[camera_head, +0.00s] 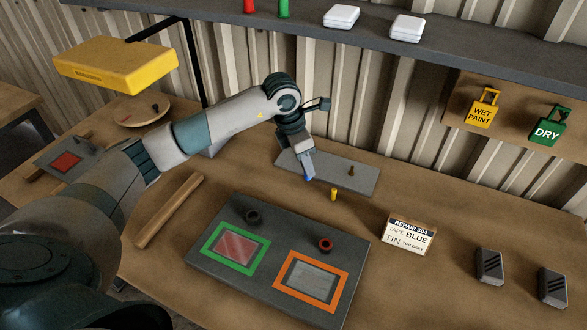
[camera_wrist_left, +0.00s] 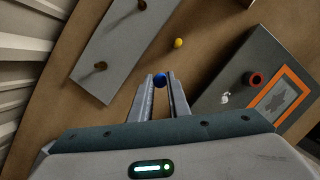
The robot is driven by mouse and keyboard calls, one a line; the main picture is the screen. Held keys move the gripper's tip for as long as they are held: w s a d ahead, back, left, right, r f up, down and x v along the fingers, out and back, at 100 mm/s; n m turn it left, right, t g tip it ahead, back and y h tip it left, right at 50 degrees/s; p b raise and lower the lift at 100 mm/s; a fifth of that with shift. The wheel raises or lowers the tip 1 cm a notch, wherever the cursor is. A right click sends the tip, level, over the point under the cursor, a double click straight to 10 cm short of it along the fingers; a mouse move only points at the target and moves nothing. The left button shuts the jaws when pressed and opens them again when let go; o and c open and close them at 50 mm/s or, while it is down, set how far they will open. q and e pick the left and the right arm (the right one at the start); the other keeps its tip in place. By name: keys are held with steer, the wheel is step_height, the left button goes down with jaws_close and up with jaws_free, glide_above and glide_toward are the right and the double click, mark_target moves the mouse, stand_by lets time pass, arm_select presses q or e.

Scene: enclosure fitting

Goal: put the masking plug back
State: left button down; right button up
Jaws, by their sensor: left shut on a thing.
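My left gripper (camera_head: 307,174) is shut on a small blue plug (camera_head: 308,179), held at its fingertips above the table near the grey plate. The dark grey enclosure panel (camera_head: 222,279) lies in front, with a green-framed red window, an orange-framed grey window, a black ring (camera_head: 253,216) and a red ring (camera_head: 325,244). My right gripper is out of view.
The grey plate (camera_head: 365,183) with brown pegs (camera_head: 351,171) lies behind the gripper. A wooden bar (camera_head: 169,211) lies left of the panel. A label card (camera_head: 406,235) and two dark blocks (camera_head: 489,266) stand at right. A shelf (camera_head: 460,52) runs above.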

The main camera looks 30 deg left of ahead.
arm_select(q)
steer(key=a+f, duration=0.1)
steer(key=a, duration=0.1)
steer(key=w+a+f+p, duration=0.1)
steer(key=a+f, duration=0.1)
steer(key=shift+w+a, duration=0.15)
steer(key=shift+a, duration=0.1)
steer(key=shift+p, duration=0.35)
step_height(320, 180, down, 3)
steer(key=shift+r+p, duration=0.2)
steer(key=shift+p, duration=0.75)
steer(key=shift+f, duration=0.6)
